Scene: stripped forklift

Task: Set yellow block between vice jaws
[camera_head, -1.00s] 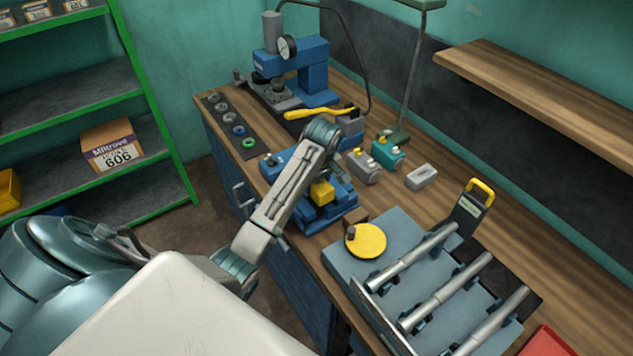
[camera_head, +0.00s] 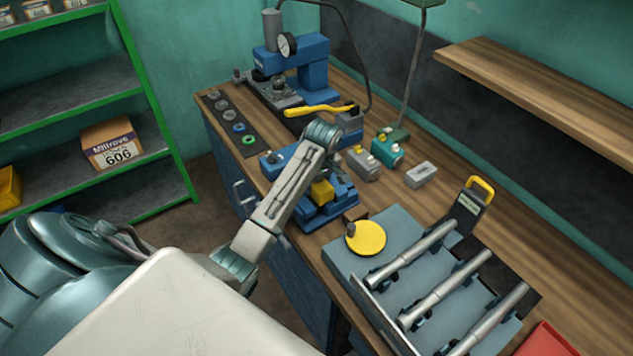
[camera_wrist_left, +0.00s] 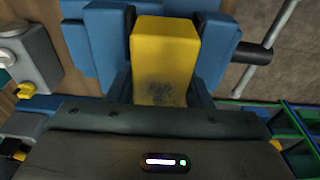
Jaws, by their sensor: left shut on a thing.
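The yellow block (camera_head: 322,192) is at the blue vice (camera_head: 338,212) on the workbench, partly hidden behind my left arm in the head view. In the left wrist view the block (camera_wrist_left: 165,55) lies between blue vice parts (camera_wrist_left: 102,42) on its left and right. I cannot tell whether it touches the jaws or rests on the vice. My left gripper (camera_wrist_left: 163,92) is shut on the block, with dark fingers on its two sides. The fingertips are mostly hidden in the head view. My right gripper is not in view.
A blue press (camera_head: 300,70) with a yellow-handled tool (camera_head: 318,110) stands behind the vice. Small grey and green boxes (camera_head: 386,150) sit to its right. A grey fixture with metal rods (camera_head: 440,290) and a yellow disc (camera_head: 366,238) is in front right.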

